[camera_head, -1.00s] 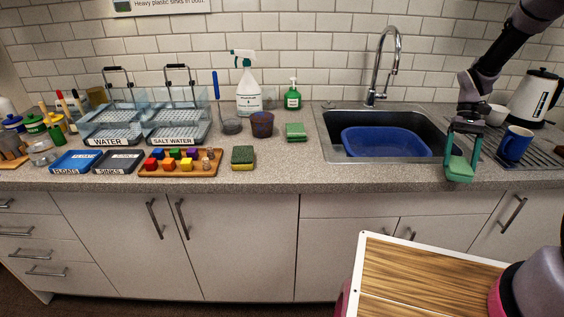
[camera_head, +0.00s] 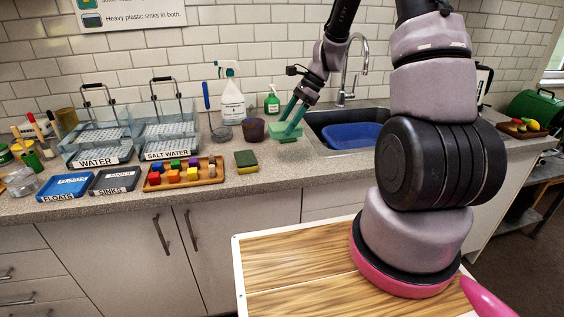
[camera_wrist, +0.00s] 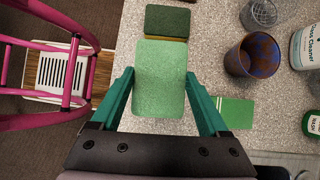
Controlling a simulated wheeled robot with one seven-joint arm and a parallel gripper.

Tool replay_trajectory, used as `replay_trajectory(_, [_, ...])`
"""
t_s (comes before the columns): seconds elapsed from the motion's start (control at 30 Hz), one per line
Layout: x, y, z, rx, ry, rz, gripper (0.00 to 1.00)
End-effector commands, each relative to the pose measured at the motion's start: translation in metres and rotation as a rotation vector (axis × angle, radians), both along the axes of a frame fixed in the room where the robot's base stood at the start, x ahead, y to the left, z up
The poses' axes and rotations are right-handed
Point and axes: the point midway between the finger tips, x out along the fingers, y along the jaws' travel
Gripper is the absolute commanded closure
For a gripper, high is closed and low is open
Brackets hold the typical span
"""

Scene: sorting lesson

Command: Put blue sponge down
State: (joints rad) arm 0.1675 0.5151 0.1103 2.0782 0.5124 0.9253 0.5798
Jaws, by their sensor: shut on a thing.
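My gripper (camera_wrist: 162,100) is shut on a pale green sponge (camera_wrist: 160,75), with one finger at each side. The held sponge looks green rather than blue. In the head view my gripper (camera_head: 289,120) is over the counter (camera_head: 283,172), left of the sink, and the sponge (camera_head: 283,131) shows at its fingertips. I cannot tell whether the sponge touches the counter or hangs just above it.
A dark green and yellow sponge (camera_head: 246,161) lies to the left. A flat green cloth or sponge (camera_wrist: 233,112) and a dark cup (camera_wrist: 252,57) are nearby. The block tray (camera_head: 183,175) is further left. Bare counter lies in front.

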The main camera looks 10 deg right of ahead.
Motion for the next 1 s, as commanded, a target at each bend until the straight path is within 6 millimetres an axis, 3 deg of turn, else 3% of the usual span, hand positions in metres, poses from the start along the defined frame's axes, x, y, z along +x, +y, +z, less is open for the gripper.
replay_trajectory(0.13, [0.000,0.000,-0.011,0.002,0.004,-0.077,1.00])
replay_trajectory(0.3, [0.000,0.000,-0.042,0.003,0.005,-0.079,1.00])
replay_trajectory(0.57, [0.001,0.000,-0.065,0.002,0.003,-0.077,1.00])
replay_trajectory(0.77, [0.000,0.000,-0.094,0.002,0.003,-0.074,1.00])
replay_trajectory(1.0, [0.001,0.000,-0.097,0.001,0.000,-0.074,1.00])
